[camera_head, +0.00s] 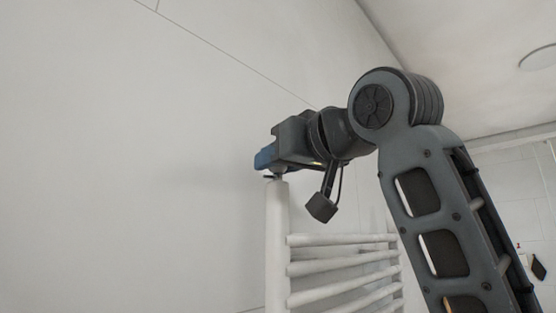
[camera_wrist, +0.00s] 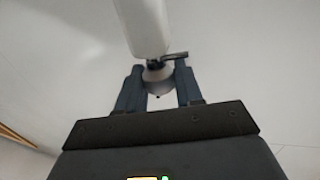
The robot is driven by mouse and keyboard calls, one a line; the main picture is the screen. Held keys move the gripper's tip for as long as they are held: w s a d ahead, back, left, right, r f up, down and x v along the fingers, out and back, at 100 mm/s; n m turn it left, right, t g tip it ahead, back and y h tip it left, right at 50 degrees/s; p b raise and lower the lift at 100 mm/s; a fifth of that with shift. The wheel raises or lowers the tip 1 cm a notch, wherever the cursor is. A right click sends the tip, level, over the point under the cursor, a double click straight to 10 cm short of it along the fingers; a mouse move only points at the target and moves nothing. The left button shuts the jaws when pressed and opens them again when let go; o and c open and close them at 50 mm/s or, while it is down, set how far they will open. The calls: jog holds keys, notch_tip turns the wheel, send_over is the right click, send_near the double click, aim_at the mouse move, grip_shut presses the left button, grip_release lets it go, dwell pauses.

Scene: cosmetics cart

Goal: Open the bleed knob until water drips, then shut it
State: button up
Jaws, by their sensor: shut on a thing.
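A white towel radiator (camera_head: 277,240) stands against the wall, with an upright post and several rungs. My gripper (camera_head: 264,160) is at the top end of this post, its blue fingers reaching to the left. In the wrist view the bleed knob (camera_wrist: 157,84) is a small grey rounded piece at the end of the white post (camera_wrist: 143,28). The two fingers of my gripper (camera_wrist: 158,74) are on either side of the knob, shut on it. A thin dark spout (camera_wrist: 176,56) sticks out sideways between knob and post. I cannot make out any water.
A plain pale wall (camera_head: 130,150) lies behind and left of the radiator. The rungs (camera_head: 340,268) run to the right below my arm. The ceiling (camera_head: 470,60) is at upper right. A small dark object (camera_head: 539,267) hangs at the far right.

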dwell(0.3)
jog(key=o, duration=0.9)
jog(key=b+v, duration=0.1)
jog(key=v, duration=0.6)
jog(key=shift+s+d, duration=0.15)
jog(key=shift+s, duration=0.2)
jog(key=shift+s+d+f, duration=0.1)
